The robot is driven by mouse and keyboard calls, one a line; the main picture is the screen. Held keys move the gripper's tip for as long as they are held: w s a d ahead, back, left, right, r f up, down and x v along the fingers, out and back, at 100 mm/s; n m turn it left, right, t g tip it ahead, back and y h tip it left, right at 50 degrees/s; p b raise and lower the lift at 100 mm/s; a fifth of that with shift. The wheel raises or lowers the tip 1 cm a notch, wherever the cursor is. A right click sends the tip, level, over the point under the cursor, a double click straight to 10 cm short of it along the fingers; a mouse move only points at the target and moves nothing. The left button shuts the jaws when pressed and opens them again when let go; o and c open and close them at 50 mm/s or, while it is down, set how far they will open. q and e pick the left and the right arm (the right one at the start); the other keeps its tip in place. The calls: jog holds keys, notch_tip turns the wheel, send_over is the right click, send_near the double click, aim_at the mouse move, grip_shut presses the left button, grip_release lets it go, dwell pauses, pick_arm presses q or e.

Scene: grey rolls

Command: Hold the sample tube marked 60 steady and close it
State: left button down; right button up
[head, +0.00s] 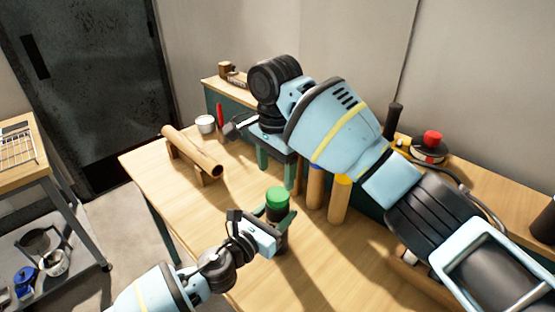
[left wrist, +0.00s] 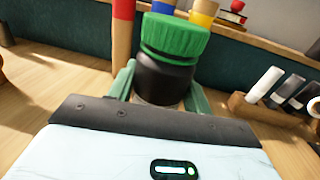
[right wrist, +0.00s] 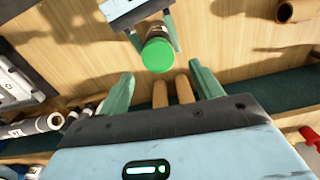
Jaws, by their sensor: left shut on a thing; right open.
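The dark tube (head: 279,240) stands upright on the bench with a green ribbed cap (head: 276,196) on its top. My left gripper (head: 277,217) is shut around the tube's body, below the cap. In the left wrist view the black body (left wrist: 163,82) is between the fingers, and the cap (left wrist: 174,36) sits above them. I cannot tell how tight the cap is, and no number is readable on the tube. My right gripper (head: 279,168) is open and empty, above and behind the cap. In the right wrist view the cap (right wrist: 158,55) lies beyond the open fingers.
Upright wooden rolls with blue (head: 316,168) and yellow (head: 342,181) tops stand close behind the tube. A large roll (head: 192,150) lies on a stand at left, near a white cup (head: 205,123). A rack (left wrist: 262,112) holds several tubes.

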jog(key=n, duration=0.5)
jog(key=shift+r, duration=0.15)
jog(key=n, duration=0.5)
jog(key=shift+r, duration=0.15)
jog(key=n, duration=0.5)
jog(key=shift+r, duration=0.15)
jog(key=n, duration=0.6)
jog(key=shift+r, duration=0.15)
jog(key=n, duration=0.5)
jog(key=shift+r, duration=0.1)
jog(key=n, duration=0.4)
jog(key=shift+r+n, duration=0.15)
jog(key=shift+n, duration=0.25)
jog(key=n, duration=0.4)
jog(key=shift+d+r+n, duration=0.1)
jog(key=shift+n, duration=0.3)
jog(key=n, duration=0.5)
jog(key=shift+d+r+n, duration=0.1)
jog(key=shift+n, duration=0.3)
